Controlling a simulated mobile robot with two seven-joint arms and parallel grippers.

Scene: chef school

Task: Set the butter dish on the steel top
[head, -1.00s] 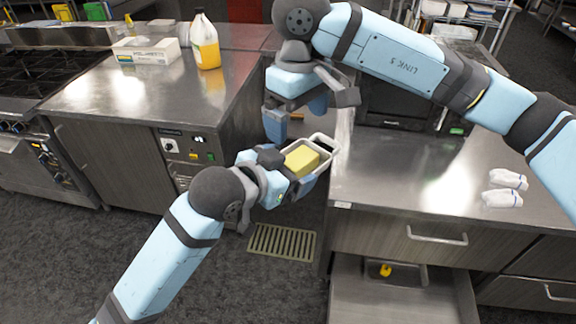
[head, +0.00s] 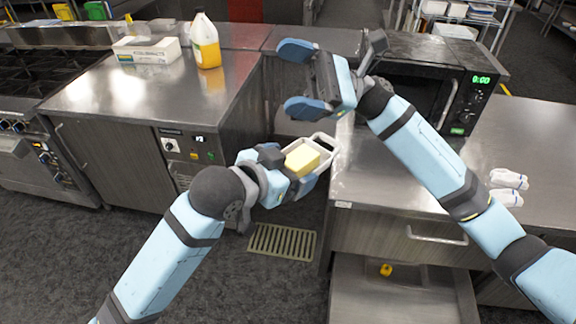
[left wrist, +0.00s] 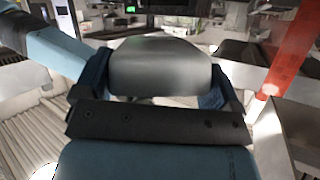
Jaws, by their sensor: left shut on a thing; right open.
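The butter dish (head: 325,148) is a pale, handled dish with a yellow block of butter (head: 302,160) in it. My left gripper (head: 293,180) is shut on it and holds it in the gap between the two counters, by the left edge of the right steel top (head: 385,170). In the left wrist view the dish (left wrist: 160,70) shows as a grey rounded shape between the fingers. My right gripper (head: 298,78) is open and empty, above and behind the dish, with its fingers pointing left.
A microwave (head: 430,95) stands at the back of the right top, and white cloth-like items (head: 508,180) lie at its right. An open drawer (head: 400,295) holds a small yellow object (head: 386,269). The left counter (head: 110,90) carries a box (head: 147,50) and a yellow jug (head: 206,42).

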